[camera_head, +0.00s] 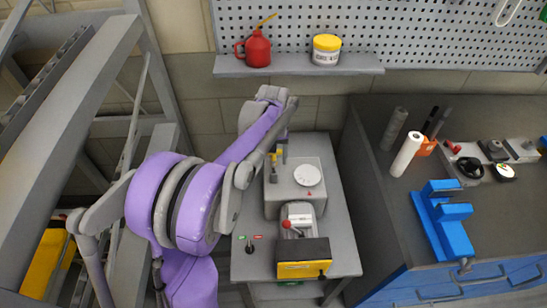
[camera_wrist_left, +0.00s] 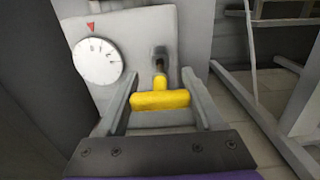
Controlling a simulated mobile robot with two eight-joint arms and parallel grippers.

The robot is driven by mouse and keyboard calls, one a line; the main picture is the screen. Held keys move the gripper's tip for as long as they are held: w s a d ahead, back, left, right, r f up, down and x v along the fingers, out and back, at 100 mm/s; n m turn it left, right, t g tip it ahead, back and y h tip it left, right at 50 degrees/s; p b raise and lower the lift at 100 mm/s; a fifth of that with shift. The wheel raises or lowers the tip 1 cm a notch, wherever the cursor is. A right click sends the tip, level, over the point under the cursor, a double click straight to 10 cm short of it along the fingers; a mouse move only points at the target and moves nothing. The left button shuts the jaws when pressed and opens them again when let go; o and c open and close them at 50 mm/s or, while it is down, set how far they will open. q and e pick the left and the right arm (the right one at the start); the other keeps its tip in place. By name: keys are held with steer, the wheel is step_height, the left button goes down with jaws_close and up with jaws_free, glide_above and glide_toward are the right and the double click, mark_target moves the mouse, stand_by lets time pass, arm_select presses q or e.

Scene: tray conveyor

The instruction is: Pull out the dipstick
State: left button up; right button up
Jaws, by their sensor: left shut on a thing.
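The dipstick has a yellow T-shaped handle (camera_wrist_left: 160,100) on a short stem. In the left wrist view the handle lies crosswise between the fingers of my left gripper (camera_wrist_left: 160,85), which is shut on it. The stem runs to a dark fitting (camera_wrist_left: 160,56) by the grey machine; its lower end cannot be made out. In the head view the left gripper (camera_head: 277,148) is at the back left of the grey machine (camera_head: 285,202), with a little yellow showing there. My right gripper is in neither view.
A white dial (camera_head: 307,175) is on the machine, and a red-knobbed lever (camera_head: 287,224) and yellow-black box (camera_head: 303,262) stand in front. A blue vise (camera_head: 441,220) is on the right bench. A shelf (camera_head: 300,66) holds a red oil can (camera_head: 257,50) and a tub (camera_head: 326,50).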

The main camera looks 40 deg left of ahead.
arm_select(q)
steer(key=shift+r+p, duration=0.95)
steer(key=shift+r, duration=1.1)
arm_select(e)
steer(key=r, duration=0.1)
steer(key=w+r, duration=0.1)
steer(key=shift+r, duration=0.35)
